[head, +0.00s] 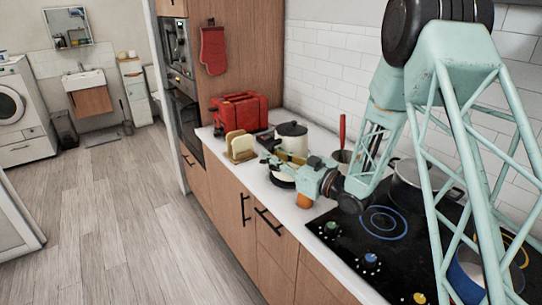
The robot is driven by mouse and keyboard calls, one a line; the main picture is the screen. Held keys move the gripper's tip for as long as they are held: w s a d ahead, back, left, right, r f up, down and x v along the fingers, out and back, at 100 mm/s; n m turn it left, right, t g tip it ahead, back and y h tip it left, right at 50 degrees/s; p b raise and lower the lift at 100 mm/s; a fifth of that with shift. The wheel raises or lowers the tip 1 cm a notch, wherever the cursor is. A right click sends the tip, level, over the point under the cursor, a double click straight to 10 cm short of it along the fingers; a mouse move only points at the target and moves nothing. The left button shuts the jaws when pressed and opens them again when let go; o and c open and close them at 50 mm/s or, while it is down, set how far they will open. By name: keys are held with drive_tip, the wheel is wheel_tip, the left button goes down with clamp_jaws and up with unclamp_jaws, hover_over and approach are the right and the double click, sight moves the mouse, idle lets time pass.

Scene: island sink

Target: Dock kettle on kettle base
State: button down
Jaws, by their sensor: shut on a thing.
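The kettle (293,145) is cream with a dark lid and stands out beyond my gripper on the counter side near the wall. My gripper (272,161) is at the kettle's near left side, with its jaws shut on what looks like the kettle; the wrist hides the exact grip. A dark round disc with a pale edge (282,181) lies low under the gripper and looks like the kettle base. I cannot tell whether the kettle's underside touches it or is apart from it.
A red toaster (240,111) and a bread holder with slices (240,146) stand left of the kettle. A utensil pot (343,158), a large pot (412,182) and the black hob (372,232) are to the right. The tiled wall closes the back.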

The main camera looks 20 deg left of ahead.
drive_tip(key=shift+f+b, duration=0.5)
drive_tip(key=shift+f, duration=0.05)
idle(1.1)
drive_tip(key=c, duration=2.9)
unclamp_jaws()
drive_tip(key=shift+f, duration=0.15)
drive_tip(key=shift+d, duration=0.15)
drive_tip(key=b+v, duration=0.3)
drive_tip(key=v, duration=0.7)
drive_tip(key=shift+s+d+b, duration=0.2)
drive_tip(key=shift+d+b, duration=0.1)
drive_tip(key=shift+d, duration=0.05)
drive_tip(key=shift+d, duration=0.1)
